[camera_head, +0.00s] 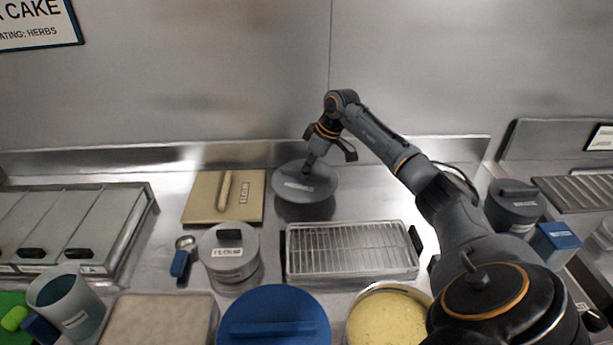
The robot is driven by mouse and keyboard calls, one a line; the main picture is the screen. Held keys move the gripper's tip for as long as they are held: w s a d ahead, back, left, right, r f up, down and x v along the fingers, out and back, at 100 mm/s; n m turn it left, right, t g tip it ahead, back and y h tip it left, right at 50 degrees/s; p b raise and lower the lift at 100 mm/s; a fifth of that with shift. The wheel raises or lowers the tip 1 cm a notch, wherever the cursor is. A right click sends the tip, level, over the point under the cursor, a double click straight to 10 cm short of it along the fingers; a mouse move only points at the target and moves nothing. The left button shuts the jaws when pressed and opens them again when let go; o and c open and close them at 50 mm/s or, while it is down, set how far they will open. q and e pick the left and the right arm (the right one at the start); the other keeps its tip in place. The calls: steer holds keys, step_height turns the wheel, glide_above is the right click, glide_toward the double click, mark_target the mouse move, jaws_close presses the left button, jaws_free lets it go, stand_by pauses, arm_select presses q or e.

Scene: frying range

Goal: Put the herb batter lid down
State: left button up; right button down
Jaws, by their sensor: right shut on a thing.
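The round grey herb batter lid (318,191) is at the back of the steel counter, with a small label on its top. My right gripper (311,164) is shut on the lid's handle from above. A dark round patch shows just below the lid; I cannot tell whether it is a shadow or how far the lid is from the counter. A round pot of yellow batter with green flecks (388,322) stands uncovered at the front, partly cut off by the frame. My left gripper is not in view.
A wire rack tray (350,272) lies in front of the lid. A tan board (203,216) is to its left, with a lidded flour pot (230,272) in front. A blue lid (275,335) is at the front edge. Bare counter shows right of the lid.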

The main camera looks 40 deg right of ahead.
step_height(320, 180, down, 3)
steer(key=shift+w+d+f, duration=0.1)
steer(key=shift+w+f, duration=0.05)
steer(key=c, duration=1.3)
jaws_free()
steer(key=shift+c, duration=0.2)
steer(key=b+v, duration=0.1)
steer(key=v, duration=1.1)
